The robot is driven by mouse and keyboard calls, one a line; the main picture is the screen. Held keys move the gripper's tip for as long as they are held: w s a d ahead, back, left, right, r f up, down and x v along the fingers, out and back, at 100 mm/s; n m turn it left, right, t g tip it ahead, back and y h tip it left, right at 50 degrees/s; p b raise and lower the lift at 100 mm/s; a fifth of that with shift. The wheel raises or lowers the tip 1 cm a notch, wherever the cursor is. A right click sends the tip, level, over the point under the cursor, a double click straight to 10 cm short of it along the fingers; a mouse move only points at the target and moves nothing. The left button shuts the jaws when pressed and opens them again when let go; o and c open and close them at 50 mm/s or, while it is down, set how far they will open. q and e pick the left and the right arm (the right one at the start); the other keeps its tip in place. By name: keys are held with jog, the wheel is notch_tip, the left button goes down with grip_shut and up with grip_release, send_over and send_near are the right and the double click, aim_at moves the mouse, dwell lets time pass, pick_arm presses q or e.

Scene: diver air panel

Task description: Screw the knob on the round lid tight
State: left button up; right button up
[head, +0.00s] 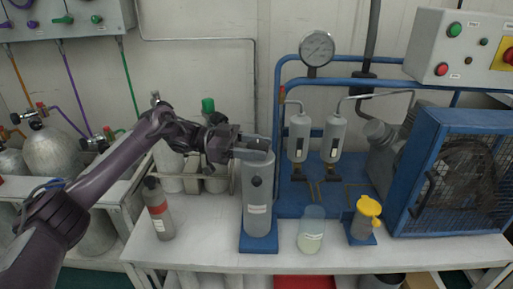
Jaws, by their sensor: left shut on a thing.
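A tall grey canister (257,200) stands upright on a blue base (258,243) on the white bench, with a pale label and a dark round spot on its front. My left gripper (260,149) reaches in from the left and is at the top of this canister. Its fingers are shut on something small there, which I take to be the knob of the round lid. The fingers hide the knob and most of the lid, so I cannot tell how far the knob is screwed in. My right gripper is not in view.
A clear beaker (312,230) and a grey cup with a yellow top (366,218) stand right of the canister. A dark grey bottle (158,208) stands left. A blue-framed compressor (455,175) and gauge panel (317,48) are behind and right. Bare bench (208,238) lies between bottle and canister.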

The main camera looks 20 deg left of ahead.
pick_arm(q)
jog(key=o, duration=1)
jog(key=shift+a, duration=0.35)
jog(key=a, duration=0.2)
jog(key=shift+a, duration=0.35)
jog(key=shift+s+a+b, duration=0.15)
jog(key=shift+a+b, duration=0.05)
jog(key=shift+a, duration=0.9)
jog(key=shift+s+a+b, duration=0.1)
jog(key=shift+a+b, duration=0.05)
jog(key=shift+a, duration=0.95)
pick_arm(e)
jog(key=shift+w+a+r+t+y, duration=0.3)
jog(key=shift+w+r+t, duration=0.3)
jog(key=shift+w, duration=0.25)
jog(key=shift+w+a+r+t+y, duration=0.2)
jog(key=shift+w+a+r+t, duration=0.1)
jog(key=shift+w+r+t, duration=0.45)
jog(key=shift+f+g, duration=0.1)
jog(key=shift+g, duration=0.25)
